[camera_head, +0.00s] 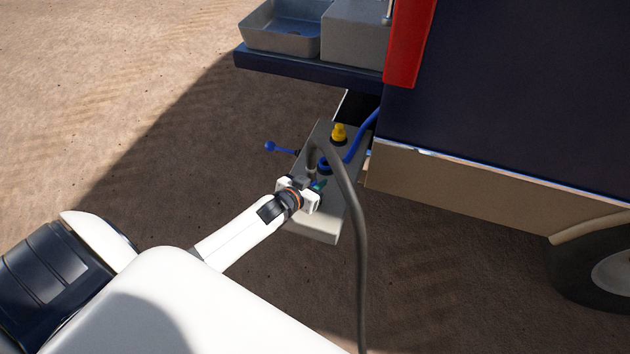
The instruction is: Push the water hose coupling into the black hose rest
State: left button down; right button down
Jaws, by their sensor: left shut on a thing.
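A grey hose (352,200) arches over the grey box (325,232) and hangs down past its right side. Its upper end bends down to my left gripper (314,191), which is at the box's top face. The left gripper is shut on a small part at this end, which I take to be the water hose coupling; the fingers mostly hide it. A bit of green-teal (319,185) shows at the fingertips. Dark round fittings sit on the box top, but I cannot tell which is the black hose rest. My right gripper is out of view.
A yellow knob (339,132) and a blue hose (362,137) are on the box behind the gripper. A blue lever (278,148) sticks out left. A grey sink (285,28) stands on a shelf above. The dark vehicle body (510,90) is at right. Bare ground lies left.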

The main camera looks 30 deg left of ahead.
pick_arm(q)
jog(key=c, duration=1.1)
grip_release()
